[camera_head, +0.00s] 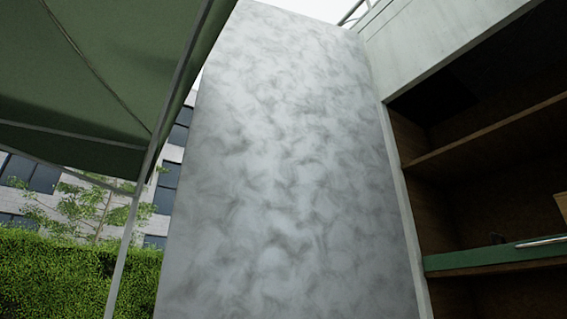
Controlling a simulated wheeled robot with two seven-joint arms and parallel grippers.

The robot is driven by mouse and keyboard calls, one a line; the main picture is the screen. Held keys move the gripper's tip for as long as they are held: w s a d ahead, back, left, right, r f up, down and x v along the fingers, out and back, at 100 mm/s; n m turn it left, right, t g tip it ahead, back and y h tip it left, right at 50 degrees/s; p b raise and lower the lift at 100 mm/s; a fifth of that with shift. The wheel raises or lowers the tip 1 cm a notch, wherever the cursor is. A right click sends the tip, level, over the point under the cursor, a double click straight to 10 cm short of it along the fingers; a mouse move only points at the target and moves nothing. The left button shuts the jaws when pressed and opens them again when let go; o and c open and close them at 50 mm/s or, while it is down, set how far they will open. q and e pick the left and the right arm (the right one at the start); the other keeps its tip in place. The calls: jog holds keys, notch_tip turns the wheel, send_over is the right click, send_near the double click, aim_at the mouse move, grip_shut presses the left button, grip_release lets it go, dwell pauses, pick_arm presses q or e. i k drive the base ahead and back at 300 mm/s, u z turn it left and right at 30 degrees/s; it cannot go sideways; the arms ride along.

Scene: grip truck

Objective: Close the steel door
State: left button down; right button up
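The steel door (285,170) is a tall grey panel with a mottled sheen. It fills the middle of the head view and stands swung out from the truck body. Its right edge meets the pale frame (408,210) of the truck's opening, and its lower edge is out of view. The truck compartment to the right of it is open, with its shelves exposed. I see no handle on the visible face. Neither of my grippers shows in this view.
Inside the compartment are a wooden shelf (490,132) and a green-edged shelf (490,260) with a thin light object (540,242) on it. At left are a green canopy (80,80), its thin pole (125,240) and a hedge (50,280). A building stands behind.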

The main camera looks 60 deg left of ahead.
aim_at(286, 206)
jog(key=u, duration=3.5)
jog(key=i, duration=4.15)
jog(key=z, duration=4.4)
jog(key=i, duration=0.55)
